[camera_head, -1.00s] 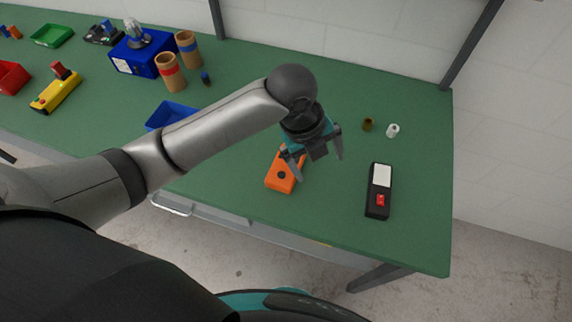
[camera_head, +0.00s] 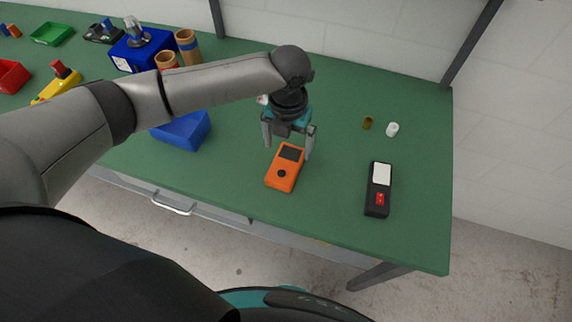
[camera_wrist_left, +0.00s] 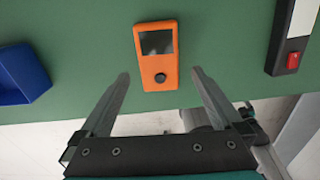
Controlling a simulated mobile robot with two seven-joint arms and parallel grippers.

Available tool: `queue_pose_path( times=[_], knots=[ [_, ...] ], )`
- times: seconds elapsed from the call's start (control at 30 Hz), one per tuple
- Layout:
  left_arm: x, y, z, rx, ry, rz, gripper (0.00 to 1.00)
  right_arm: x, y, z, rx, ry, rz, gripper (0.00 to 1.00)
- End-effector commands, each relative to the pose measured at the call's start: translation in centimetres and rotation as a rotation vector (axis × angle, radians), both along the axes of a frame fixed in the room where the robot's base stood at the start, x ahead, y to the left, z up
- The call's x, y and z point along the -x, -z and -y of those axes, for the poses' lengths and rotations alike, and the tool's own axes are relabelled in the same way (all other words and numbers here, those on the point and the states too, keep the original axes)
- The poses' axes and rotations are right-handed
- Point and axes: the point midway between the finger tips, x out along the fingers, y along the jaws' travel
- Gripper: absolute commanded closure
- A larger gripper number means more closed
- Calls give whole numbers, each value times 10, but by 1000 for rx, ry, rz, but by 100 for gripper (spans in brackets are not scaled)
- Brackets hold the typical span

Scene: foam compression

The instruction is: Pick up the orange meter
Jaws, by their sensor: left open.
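The orange meter (camera_head: 284,168) lies flat on the green table, with a dark screen at its far end and a black round knob at its near end. It also shows in the left wrist view (camera_wrist_left: 156,64), ahead of and between the two fingers. My left gripper (camera_head: 287,150) is open and empty, above the table near the far end of the meter. In the left wrist view my left gripper (camera_wrist_left: 160,74) has its fingers spread wider than the meter. The exact height over the meter is hard to tell. My right gripper is not in view.
A black device (camera_head: 378,190) with a white screen and red switch lies right of the meter. A blue bin (camera_head: 183,131) stands to the left. A brown cylinder (camera_head: 368,123) and a white one (camera_head: 392,129) stand farther back. The table's front edge is close to the meter.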

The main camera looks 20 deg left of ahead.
Motion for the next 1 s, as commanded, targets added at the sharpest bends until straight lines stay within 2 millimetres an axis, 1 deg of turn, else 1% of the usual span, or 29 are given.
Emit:
queue_pose_path(
  times=[0.03, 0.1, 0.27, 0.5, 0.6, 0.87, 0.9, 1.0],
  knots=[
    [0, 7, 0, 0, -1, -1, 0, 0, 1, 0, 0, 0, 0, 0],
    [0, 14, 0, 0, -1, 0, 0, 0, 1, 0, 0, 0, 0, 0],
    [1, 23, 0, 1, -1, 0, 0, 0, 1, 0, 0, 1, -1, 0],
    [3, 58, -3, 0, -1, 0, 0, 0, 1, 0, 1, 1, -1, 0],
    [3, 67, -3, 0, 0, 1, 0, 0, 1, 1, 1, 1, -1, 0],
    [3, 69, -3, 0, 0, 2, 0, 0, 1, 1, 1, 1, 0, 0],
    [3, 69, -3, 0, 0, 2, 2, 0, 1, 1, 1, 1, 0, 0],
    [3, 69, -3, 0, 0, 2, 14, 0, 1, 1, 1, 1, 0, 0]
  ],
)
